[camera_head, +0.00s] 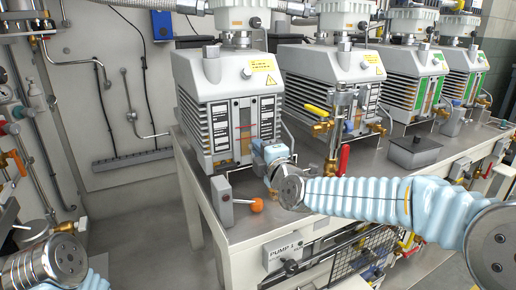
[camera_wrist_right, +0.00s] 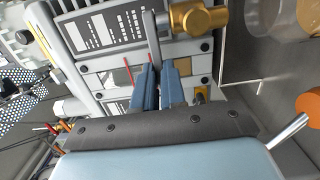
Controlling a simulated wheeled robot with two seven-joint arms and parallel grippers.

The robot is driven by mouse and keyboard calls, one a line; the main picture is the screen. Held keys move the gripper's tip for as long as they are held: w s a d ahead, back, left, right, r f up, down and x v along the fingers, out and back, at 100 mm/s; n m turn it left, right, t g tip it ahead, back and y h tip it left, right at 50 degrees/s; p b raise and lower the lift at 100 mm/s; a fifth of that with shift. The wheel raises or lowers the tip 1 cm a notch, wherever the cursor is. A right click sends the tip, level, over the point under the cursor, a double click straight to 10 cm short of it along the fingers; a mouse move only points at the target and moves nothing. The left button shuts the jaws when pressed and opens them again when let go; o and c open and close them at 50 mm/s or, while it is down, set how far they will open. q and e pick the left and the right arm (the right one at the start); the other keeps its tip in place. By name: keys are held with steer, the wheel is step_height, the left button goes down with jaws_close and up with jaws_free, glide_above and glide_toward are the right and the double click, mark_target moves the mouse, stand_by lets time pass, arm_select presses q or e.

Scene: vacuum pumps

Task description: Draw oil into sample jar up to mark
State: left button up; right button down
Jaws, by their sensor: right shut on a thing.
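My right gripper (camera_head: 272,158) is in front of the nearest pump (camera_head: 228,95), low on its front face. In the right wrist view its two blue-grey fingers (camera_wrist_right: 156,88) are closed on a slim grey lever (camera_wrist_right: 153,38) beside a brass fitting (camera_wrist_right: 200,18). A clear round vessel (camera_wrist_right: 280,17) with amber in it, possibly the sample jar, is cut off at the upper right of that view. Its mark and fill level cannot be made out. My left arm shows at the lower left, but its gripper is out of view.
An orange ball-ended lever (camera_head: 256,205) on a grey block stands close to my right gripper. A brass valve with a red handle (camera_head: 343,160) stands to the right. A grey lidded box (camera_head: 414,152) sits further right. More pumps line the bench. The floor at left is clear.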

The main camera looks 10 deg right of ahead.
steer(key=c, duration=1.2)
jaws_free()
steer(key=shift+w, duration=0.15)
steer(key=b+v, duration=0.1)
steer(key=v, duration=1.2)
steer(key=shift+s, duration=0.35)
steer(key=shift+d, duration=0.1)
